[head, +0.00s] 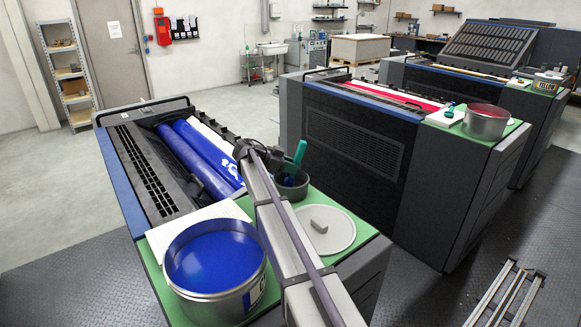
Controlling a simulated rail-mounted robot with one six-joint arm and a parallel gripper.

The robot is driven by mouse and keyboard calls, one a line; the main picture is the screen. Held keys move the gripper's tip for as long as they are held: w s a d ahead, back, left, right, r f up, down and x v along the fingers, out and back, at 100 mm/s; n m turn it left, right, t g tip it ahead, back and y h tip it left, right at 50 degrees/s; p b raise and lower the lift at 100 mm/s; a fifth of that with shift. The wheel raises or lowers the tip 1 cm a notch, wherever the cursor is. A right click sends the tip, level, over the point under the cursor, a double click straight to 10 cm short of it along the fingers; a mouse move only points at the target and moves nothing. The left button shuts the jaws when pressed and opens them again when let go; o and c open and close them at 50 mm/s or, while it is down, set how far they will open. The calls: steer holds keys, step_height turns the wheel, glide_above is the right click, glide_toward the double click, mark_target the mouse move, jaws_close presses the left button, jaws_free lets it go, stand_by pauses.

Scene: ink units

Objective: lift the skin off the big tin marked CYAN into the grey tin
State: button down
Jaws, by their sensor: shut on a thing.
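The big tin (257,268) stands open at the front left of the green top, full of blue ink (213,257). Its label is cut off by the view, and only a letter like C shows. The small grey tin (291,190) stands further back, partly behind my arm. A tool with a teal handle (296,156) stands tilted over the grey tin, its lower end hidden. My gripper (279,164) is at the grey tin, shut on the teal-handled tool. Its fingers are small and partly hidden. Whether any skin is on the tool or in the grey tin cannot be seen.
A round grey lid (338,239) with a grey block on it lies right of my arm. A white pad (190,229) lies behind the big tin. Blue rollers (198,158) lie behind the green top (362,228). A second press (350,140) stands to the right.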

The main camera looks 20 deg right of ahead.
mark_target(300, 143)
steer(key=shift+f+b, duration=0.7)
steer(key=shift+b, duration=0.05)
stand_by(1.6)
step_height(300, 143, up, 12)
steer(key=p, duration=1.2)
steer(key=shift+f, duration=0.25)
